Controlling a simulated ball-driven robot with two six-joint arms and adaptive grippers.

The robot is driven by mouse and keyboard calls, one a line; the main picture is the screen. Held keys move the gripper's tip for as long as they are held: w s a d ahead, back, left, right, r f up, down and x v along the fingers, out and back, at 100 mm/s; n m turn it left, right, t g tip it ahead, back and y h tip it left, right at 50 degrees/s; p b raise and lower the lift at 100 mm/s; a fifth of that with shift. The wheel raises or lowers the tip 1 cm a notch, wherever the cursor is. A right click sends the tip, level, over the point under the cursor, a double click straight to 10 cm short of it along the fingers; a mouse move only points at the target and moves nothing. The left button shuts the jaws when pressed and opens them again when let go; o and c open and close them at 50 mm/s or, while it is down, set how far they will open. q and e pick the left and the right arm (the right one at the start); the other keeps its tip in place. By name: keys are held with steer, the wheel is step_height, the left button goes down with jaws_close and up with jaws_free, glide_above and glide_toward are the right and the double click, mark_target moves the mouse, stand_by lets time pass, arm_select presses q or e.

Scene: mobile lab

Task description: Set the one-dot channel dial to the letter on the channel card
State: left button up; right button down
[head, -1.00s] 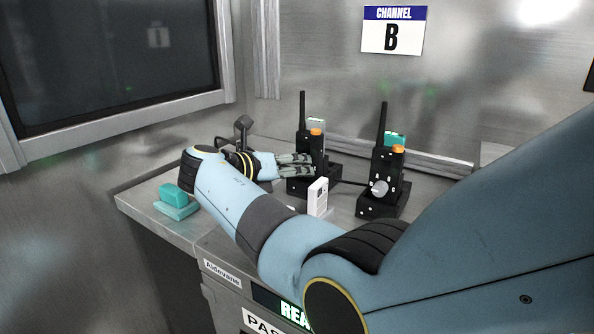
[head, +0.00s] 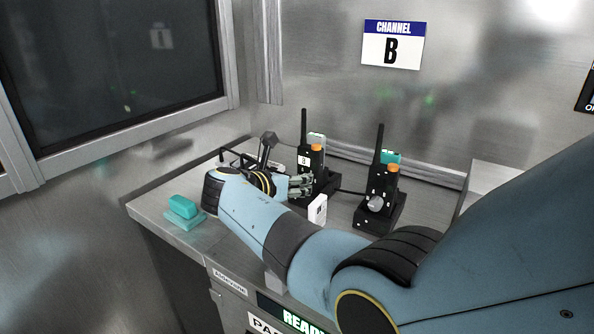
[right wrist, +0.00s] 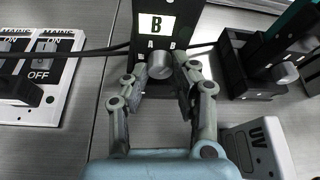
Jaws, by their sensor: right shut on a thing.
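The channel card (head: 393,45) on the back wall reads B. Two black radios with antennas stand in docks: a left radio (head: 317,163) and a right radio (head: 383,182). My right gripper (head: 305,184) is at the front of the left radio. In the right wrist view my right gripper (right wrist: 160,70) is shut on that radio's silver dial (right wrist: 160,65). The right radio's dial (head: 375,204) is free. My left gripper is out of view.
A white UV box (right wrist: 256,146) stands close to my right gripper; it also shows in the head view (head: 317,210). A teal block on a pad (head: 184,208) lies at the counter's left. A mains switch panel (right wrist: 40,72) is left of the radio. A cable runs between the radios.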

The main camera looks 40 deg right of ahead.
steer(key=shift+f, duration=0.1)
steer(key=c, duration=1.4)
jaws_free()
steer(key=shift+o, duration=0.2)
step_height(320, 180, up, 10)
